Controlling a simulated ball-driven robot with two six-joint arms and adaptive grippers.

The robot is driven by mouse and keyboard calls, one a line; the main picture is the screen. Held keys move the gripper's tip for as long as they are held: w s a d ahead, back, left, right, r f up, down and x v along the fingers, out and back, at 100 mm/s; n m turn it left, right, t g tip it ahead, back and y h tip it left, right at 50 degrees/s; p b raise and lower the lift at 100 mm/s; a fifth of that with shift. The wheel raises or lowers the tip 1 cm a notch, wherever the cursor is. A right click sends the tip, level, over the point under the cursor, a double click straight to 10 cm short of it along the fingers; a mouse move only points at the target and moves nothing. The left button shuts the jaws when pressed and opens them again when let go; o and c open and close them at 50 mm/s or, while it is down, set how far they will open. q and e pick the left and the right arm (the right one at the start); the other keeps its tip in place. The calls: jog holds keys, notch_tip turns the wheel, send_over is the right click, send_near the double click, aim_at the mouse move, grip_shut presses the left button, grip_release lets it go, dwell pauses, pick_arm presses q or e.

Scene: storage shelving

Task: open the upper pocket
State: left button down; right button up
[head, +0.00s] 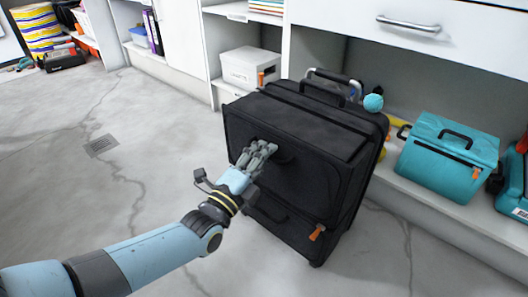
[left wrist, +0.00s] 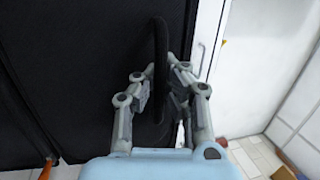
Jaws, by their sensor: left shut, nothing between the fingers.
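A black suitcase (head: 350,200) stands upright on the floor. Its upper pocket (head: 310,180) is the upper part of the front, and its flap looks closed. A dark strap handle (head: 285,155) on the pocket also shows in the left wrist view (left wrist: 160,60). My left gripper (head: 262,152) is at this strap, in front of the pocket. It is shut and holds nothing; the strap appears close to its fingers (left wrist: 158,85), and contact is unclear. An orange zip pull (head: 316,232) hangs low on the front. My right gripper is not in view.
White shelving (head: 410,45) stands behind the suitcase, with a white box (head: 250,67) on a shelf. A teal toolbox (head: 447,155) sits on the low ledge to the right. A teal ball (head: 373,102) is near the suitcase's top. The floor (head: 110,200) to the left is clear.

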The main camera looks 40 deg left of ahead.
pick_arm(q)
jog(key=shift+p+v, duration=0.3)
jog(key=shift+v, duration=0.55)
jog(key=c, duration=2)
grip_release()
jog(key=s, duration=0.1)
jog(key=s+f, duration=0.2)
jog(key=shift+s+a+f, duration=0.2)
jog(key=shift+s+a, duration=0.05)
jog(key=shift+s, duration=0.15)
jog(key=shift+c, duration=0.2)
jog(key=o, duration=0.7)
jog(key=shift+r, duration=0.1)
jog(key=shift+c, duration=0.2)
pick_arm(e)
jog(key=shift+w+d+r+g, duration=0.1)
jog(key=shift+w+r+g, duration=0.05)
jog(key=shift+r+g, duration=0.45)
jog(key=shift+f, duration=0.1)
